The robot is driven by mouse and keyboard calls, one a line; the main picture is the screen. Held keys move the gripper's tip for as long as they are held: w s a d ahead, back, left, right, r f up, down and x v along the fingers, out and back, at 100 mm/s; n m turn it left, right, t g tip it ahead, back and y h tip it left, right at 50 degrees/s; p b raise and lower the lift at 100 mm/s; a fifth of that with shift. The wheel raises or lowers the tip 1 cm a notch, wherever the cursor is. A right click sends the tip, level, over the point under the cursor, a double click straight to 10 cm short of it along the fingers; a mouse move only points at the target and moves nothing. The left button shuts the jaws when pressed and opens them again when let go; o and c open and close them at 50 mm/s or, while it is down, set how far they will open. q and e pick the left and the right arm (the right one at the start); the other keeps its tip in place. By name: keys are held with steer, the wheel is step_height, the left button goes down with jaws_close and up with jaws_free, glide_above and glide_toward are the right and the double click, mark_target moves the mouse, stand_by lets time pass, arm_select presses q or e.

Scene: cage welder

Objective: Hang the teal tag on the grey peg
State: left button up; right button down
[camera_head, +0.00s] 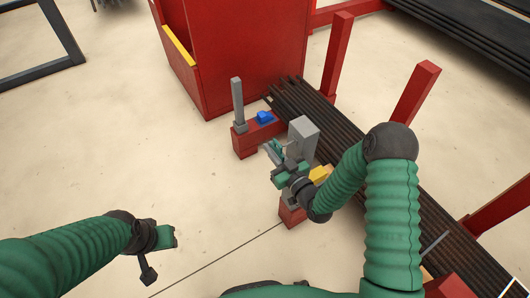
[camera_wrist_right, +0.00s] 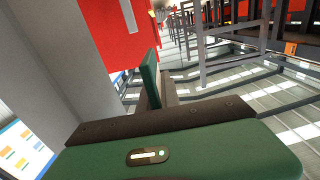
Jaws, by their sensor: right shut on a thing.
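My right gripper (camera_head: 284,162) is shut beside a grey block, at the middle of the head view. A small teal piece (camera_head: 277,147), which looks like the tag, shows at its fingertips; the gripper hides part of it. In the right wrist view a narrow green upright piece (camera_wrist_right: 149,80) stands beyond the palm; I cannot tell if it is finger or tag. A slim upright grey post (camera_head: 237,98) stands on a red block, left of and apart from the gripper. A short grey bar (camera_head: 269,154) shows beside the fingertips. I cannot tell which is the peg. My left gripper (camera_head: 172,237) is low at left.
The grey block (camera_head: 304,131) stands close to my right gripper and fills the left of the wrist view (camera_wrist_right: 70,50). A blue piece (camera_head: 264,117) and a yellow piece (camera_head: 319,174) are nearby. Dark bars (camera_head: 330,120) and red posts (camera_head: 337,55) lie right. The left floor is clear.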

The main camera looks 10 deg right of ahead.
steer(key=d, duration=0.1)
steer(key=w+d+f+b, duration=0.1)
steer(key=d, duration=0.2)
steer(key=shift+w+f, duration=0.15)
steer(key=shift+f, duration=0.2)
steer(key=shift+a, duration=0.1)
steer(key=c, duration=1.5)
jaws_free()
steer(key=shift+r, duration=0.1)
